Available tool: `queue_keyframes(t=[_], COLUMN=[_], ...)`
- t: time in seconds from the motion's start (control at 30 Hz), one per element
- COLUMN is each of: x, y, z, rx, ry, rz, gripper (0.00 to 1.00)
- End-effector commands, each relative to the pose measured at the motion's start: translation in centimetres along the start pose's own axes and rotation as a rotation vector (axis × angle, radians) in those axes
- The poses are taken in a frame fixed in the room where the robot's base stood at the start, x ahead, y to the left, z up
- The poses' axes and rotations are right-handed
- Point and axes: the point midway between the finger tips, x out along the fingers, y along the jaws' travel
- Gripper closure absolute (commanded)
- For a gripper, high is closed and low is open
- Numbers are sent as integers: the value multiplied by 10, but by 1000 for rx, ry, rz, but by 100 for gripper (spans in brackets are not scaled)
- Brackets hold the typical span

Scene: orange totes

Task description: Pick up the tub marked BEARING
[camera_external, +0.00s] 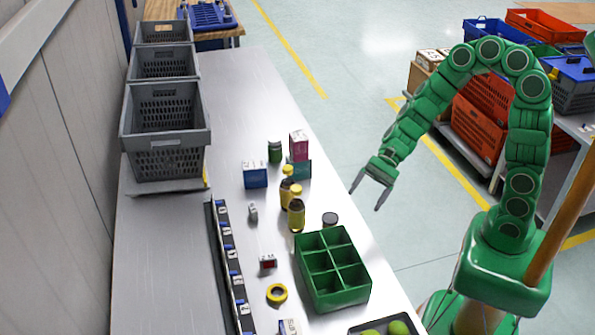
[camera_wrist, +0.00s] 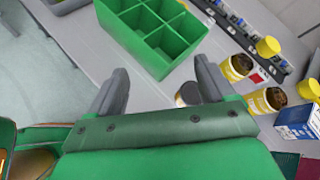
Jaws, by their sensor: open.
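No BEARING marking is readable in either view. A small round tub with a dark lid (camera_external: 330,219) stands on the bench beside the green divided tray. It also shows in the wrist view (camera_wrist: 187,95), near my right-hand finger and partly hidden by my gripper. A green tub (camera_external: 275,152) stands farther back, near some boxes; I cannot read its label. My gripper (camera_external: 366,198) is open and empty, fingers pointing down, by the bench's right edge. Its two fingers (camera_wrist: 161,72) are spread apart in the wrist view.
The green divided tray (camera_external: 332,279) sits in front of the dark-lidded tub. Two yellow-capped bottles (camera_external: 296,213) stand close on its left. A blue box (camera_external: 255,175), a pink box (camera_external: 299,146) and yellow tape (camera_external: 277,293) are nearby. Grey crates (camera_external: 165,130) stand back left.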

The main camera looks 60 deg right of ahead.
Motion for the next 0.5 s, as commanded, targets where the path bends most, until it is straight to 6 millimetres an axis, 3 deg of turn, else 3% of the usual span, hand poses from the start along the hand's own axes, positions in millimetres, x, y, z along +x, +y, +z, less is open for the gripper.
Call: queue_keyframes(t=[0.3,0.5], x=[17,22], y=[-29,-32], z=[-72,-98], rx=[407,543], ry=[10,17], rz=[-148,-188], gripper=[18,18])
